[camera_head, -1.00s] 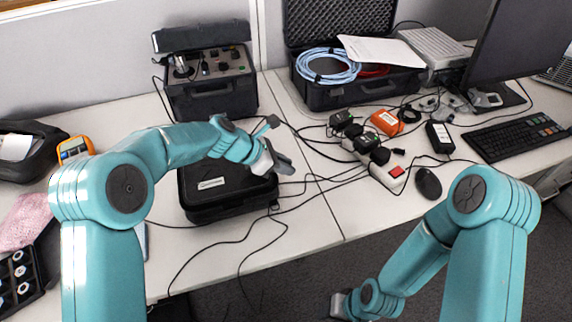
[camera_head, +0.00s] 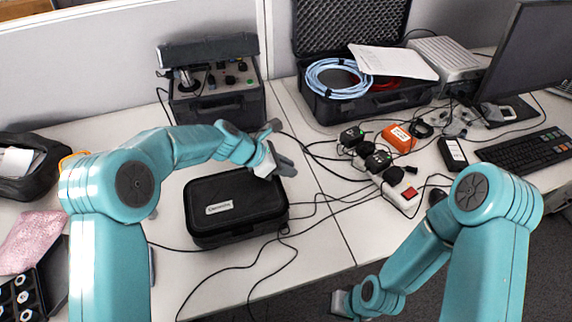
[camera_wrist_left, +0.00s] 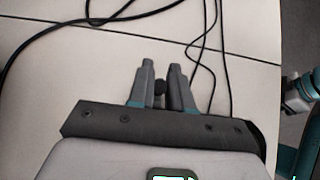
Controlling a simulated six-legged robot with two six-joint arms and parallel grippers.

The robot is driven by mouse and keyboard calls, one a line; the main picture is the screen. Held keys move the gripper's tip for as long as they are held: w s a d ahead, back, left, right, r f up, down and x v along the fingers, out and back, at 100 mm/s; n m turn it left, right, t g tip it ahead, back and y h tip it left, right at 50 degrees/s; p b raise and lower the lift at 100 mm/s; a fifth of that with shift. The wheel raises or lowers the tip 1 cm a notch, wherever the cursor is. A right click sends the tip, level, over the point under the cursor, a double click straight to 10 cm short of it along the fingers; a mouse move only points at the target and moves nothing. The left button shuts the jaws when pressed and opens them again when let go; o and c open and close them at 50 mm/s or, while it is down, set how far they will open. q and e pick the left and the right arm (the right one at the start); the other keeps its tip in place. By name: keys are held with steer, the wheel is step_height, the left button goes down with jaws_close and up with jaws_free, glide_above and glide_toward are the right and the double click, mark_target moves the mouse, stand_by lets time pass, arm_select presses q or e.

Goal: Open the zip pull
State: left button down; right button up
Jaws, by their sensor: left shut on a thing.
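A black zipped case (camera_head: 235,205) with a small white label lies on the table in the head view. My left gripper (camera_head: 284,168) is at the case's back right corner. In the wrist view its two grey fingers (camera_wrist_left: 161,82) are closed around a small dark piece, which I take to be the zip pull (camera_wrist_left: 160,88); only a bit of it shows. The zip pull cannot be made out in the head view. My right gripper (camera_head: 341,303) hangs low beyond the table's front edge, too small to tell open or shut.
Black cables run over the table beside and in front of the case. A power strip (camera_head: 401,198) with plugs lies to the right. An instrument box (camera_head: 218,100) stands behind, and an open case (camera_head: 340,110) with blue cable stands back right.

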arm_select(q)
steer(key=shift+w, duration=0.15)
steer(key=c, duration=1.1)
jaws_free()
steer(key=shift+a+r, duration=0.25)
steer(key=v, duration=1.5)
steer(key=shift+s+a+r+p, duration=0.2)
steer(key=shift+s+p, duration=0.1)
steer(key=shift+p, duration=0.1)
